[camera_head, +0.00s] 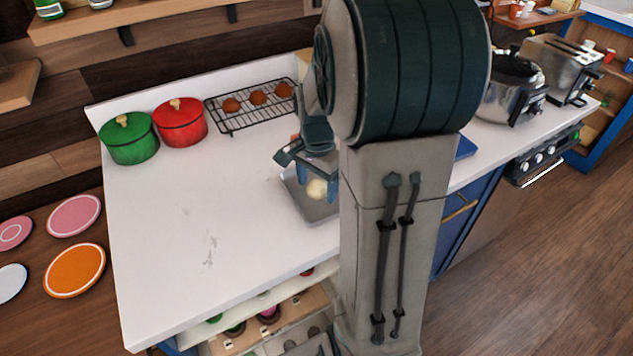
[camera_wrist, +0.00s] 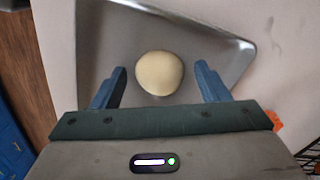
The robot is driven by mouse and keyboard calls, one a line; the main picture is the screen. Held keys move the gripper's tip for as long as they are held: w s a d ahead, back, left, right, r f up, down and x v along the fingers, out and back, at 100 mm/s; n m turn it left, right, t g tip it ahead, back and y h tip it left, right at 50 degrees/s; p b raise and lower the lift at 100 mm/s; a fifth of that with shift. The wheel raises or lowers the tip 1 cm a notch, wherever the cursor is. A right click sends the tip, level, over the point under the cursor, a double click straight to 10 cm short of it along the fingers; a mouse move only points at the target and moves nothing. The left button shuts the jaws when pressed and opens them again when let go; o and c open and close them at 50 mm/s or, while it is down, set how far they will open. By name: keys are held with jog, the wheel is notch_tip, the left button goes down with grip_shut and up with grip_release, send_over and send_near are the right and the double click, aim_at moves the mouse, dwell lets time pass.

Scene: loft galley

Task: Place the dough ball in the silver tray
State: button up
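The dough ball (camera_head: 316,189) is pale and round. It appears to rest on the floor of the silver tray (camera_head: 318,215), which lies on the white counter. The wrist view also shows the dough ball (camera_wrist: 160,73) inside the silver tray (camera_wrist: 105,35). My gripper (camera_head: 316,180) is above the tray with its blue fingers pointing down. In the wrist view my gripper (camera_wrist: 160,85) is open, one finger on each side of the ball with a gap to each. My arm hides the tray's right part in the head view.
A green pot (camera_head: 129,140), a red pot (camera_head: 180,124) and a black cooling rack (camera_head: 232,123) with brown round items stand at the counter's back. A silver cooker (camera_head: 508,95) and a toaster (camera_head: 558,68) stand right. The counter's left front is clear.

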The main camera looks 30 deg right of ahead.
aim_at(316, 183)
jog(key=shift+r, duration=0.1)
notch_tip(316, 183, up, 11)
jog(key=s+a+f+n+t, duration=0.3)
jog(key=s+a+n, duration=0.8)
jog(key=s+n, duration=0.1)
jog(key=shift+s+a+n+p, duration=0.25)
jog(key=shift+s+n+p, duration=0.05)
jog(key=shift+n, duration=0.6)
